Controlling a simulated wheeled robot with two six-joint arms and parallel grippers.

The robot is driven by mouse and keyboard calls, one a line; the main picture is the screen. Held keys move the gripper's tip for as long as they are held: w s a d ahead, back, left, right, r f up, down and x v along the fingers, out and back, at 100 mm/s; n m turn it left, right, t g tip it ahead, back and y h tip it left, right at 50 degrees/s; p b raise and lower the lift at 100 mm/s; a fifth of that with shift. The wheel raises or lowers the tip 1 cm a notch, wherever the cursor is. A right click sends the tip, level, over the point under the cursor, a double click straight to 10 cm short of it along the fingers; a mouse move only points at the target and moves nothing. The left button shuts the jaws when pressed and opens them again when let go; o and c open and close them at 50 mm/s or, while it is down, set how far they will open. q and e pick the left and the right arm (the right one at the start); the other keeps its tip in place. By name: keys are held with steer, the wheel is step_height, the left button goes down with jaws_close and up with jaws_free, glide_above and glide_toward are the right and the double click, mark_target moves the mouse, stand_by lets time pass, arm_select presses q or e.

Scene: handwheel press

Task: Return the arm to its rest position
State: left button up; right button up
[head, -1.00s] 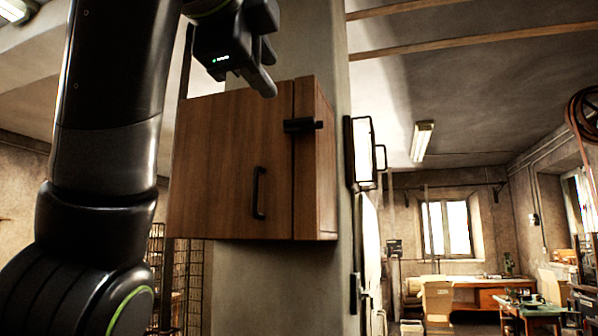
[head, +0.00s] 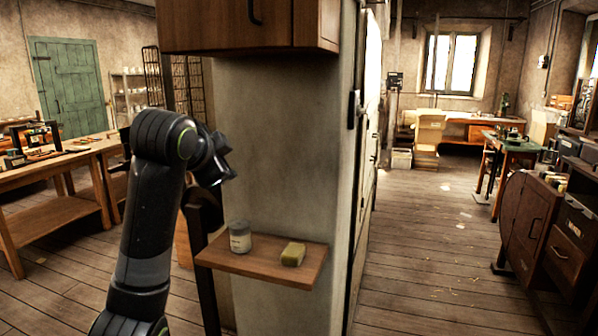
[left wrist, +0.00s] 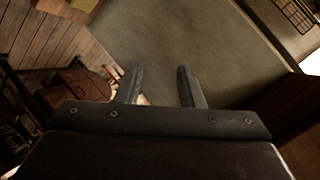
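My left arm (head: 150,215) comes up from the lower left in the head view and bends over at its top, in front of the pillar's left side. Its gripper is hard to make out there. In the left wrist view my left gripper (left wrist: 160,76) has its two fingers apart with nothing between them. It points towards a plain grey-beige surface. The wooden wall cabinet (head: 225,28) is cut off by the top of the head view, its door looking shut. Its black handle (head: 254,12) is partly visible. My right gripper is not in view.
A small wooden shelf (head: 262,262) on the pillar (head: 275,150) juts out just right of my arm. It carries a grey can (head: 240,238) and a yellowish-green block (head: 293,254). A workbench (head: 60,180) stands at left.

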arm_select(q)
steer(key=s+a+f+n+g+y, duration=0.1)
steer(key=s+a+f+n, duration=0.2)
steer(key=f, duration=0.9)
steer(key=s+a+f+n+g, duration=0.1)
steer(key=s+a+f+g, duration=0.3)
steer(key=f, duration=0.7)
steer(key=s+a+f+n+t+y, duration=0.1)
steer(key=s+a+f+n, duration=0.3)
steer(key=f, duration=0.8)
steer(key=s+a+f+n+g+y, duration=0.15)
steer(key=s+f, duration=0.35)
steer(key=s, duration=0.6)
steer(key=s+a+f+n+g, duration=0.2)
steer(key=s+f, duration=0.3)
steer(key=s, duration=0.6)
steer(key=s+a+f+n+g, duration=0.15)
steer(key=s+f, duration=0.25)
steer(key=s, duration=0.7)
step_height(320, 180, down, 24)
steer(key=a+g, duration=0.1)
steer(key=s+d+f+g, duration=0.1)
steer(key=s+f, duration=1.3)
steer(key=f, duration=0.3)
steer(key=shift+s, duration=0.3)
steer(key=shift+h, duration=0.25)
